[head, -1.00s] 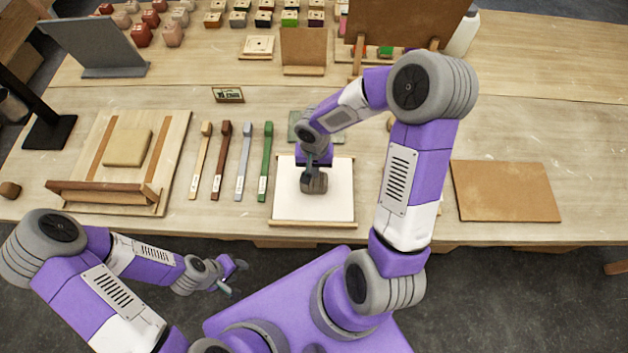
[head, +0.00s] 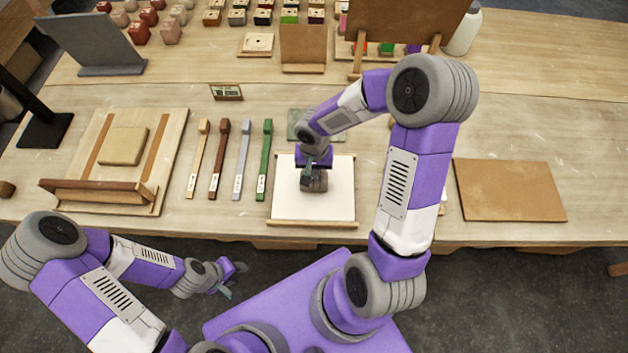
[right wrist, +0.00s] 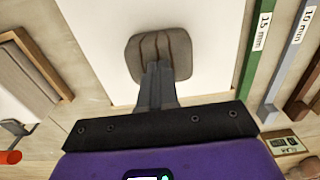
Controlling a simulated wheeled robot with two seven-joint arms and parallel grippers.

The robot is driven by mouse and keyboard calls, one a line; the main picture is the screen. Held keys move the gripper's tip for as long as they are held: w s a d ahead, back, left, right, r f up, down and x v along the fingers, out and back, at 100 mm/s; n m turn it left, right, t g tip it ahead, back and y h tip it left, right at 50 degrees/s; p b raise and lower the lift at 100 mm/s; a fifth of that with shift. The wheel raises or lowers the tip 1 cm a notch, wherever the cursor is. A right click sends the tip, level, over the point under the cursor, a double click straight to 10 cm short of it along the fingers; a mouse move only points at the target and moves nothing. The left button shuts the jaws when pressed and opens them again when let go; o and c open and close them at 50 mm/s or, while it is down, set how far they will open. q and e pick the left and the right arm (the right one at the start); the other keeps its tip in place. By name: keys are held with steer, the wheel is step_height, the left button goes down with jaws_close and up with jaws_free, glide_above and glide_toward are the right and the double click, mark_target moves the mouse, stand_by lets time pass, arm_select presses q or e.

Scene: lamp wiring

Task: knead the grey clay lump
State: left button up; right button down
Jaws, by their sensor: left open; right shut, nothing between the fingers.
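The grey clay lump (head: 318,181) lies on a white board (head: 340,203) near the table's front edge. In the right wrist view the lump (right wrist: 178,52) is a rounded block with grooves running along its top. My right gripper (head: 308,180) is over the lump from above. In the right wrist view its shut fingers (right wrist: 156,68) reach the lump's near edge, with nothing between them; whether they press in is hard to tell. My left gripper (head: 232,280) is open and empty, off the table's front edge at the lower left.
Several labelled sticks (head: 240,160) lie left of the white board. A wooden board with a tan slab (head: 123,146) is further left. A brown panel (head: 510,190) lies at the right. A green mat (head: 300,125) is behind the white board.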

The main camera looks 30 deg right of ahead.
steer(key=shift+r+p, duration=0.75)
steer(key=shift+r, duration=0.3)
step_height(320, 180, up, 6)
steer(key=p, duration=0.3)
steer(key=shift+p, duration=0.35)
